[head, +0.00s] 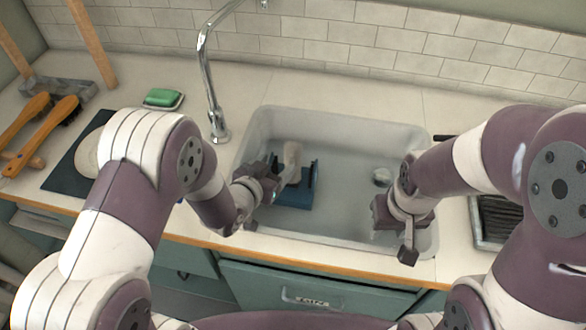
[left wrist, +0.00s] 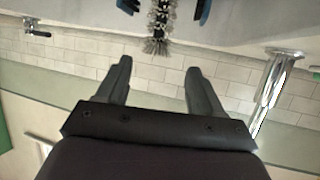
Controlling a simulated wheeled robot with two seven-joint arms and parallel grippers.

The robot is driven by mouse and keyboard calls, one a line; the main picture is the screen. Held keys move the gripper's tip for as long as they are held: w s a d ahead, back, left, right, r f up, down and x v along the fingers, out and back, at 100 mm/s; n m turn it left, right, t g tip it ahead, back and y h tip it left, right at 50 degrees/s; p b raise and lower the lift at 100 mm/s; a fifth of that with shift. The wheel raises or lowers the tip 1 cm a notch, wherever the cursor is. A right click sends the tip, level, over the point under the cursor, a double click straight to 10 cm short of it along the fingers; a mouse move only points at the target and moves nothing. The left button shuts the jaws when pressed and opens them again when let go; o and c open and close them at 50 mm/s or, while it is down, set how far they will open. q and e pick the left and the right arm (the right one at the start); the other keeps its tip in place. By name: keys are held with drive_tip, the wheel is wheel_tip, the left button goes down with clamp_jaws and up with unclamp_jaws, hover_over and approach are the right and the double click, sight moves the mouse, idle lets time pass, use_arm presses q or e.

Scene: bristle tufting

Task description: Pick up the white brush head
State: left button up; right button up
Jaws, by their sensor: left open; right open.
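A pale, elongated piece that looks like the white brush head (head: 292,158) stands tilted in a blue holder (head: 294,196) inside the sink. In the left wrist view a strip of grey bristles (left wrist: 159,26) shows at the top, between blue holder parts (left wrist: 203,11). My left gripper (head: 268,180) is open, just left of the pale piece; in the left wrist view its two fingers (left wrist: 159,66) are apart with nothing between them. My right gripper (head: 408,245) is open and empty over the sink's front right corner.
The grey sink (head: 345,125) has a round drain piece (head: 382,177). A chrome faucet (head: 212,90) stands behind left. Green soap (head: 163,97), wooden brushes (head: 40,135) and a pale oval on a dark mat (head: 62,176) lie left. A dark rack (head: 497,218) is right.

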sight(290, 156)
use_arm(q)
drive_tip(key=x, duration=1)
drive_tip(key=shift+d+f, duration=0.2)
drive_tip(key=shift+f, duration=0.15)
drive_tip(key=shift+s, duration=0.15)
drive_tip(key=shift+c, duration=0.9)
clamp_jaws()
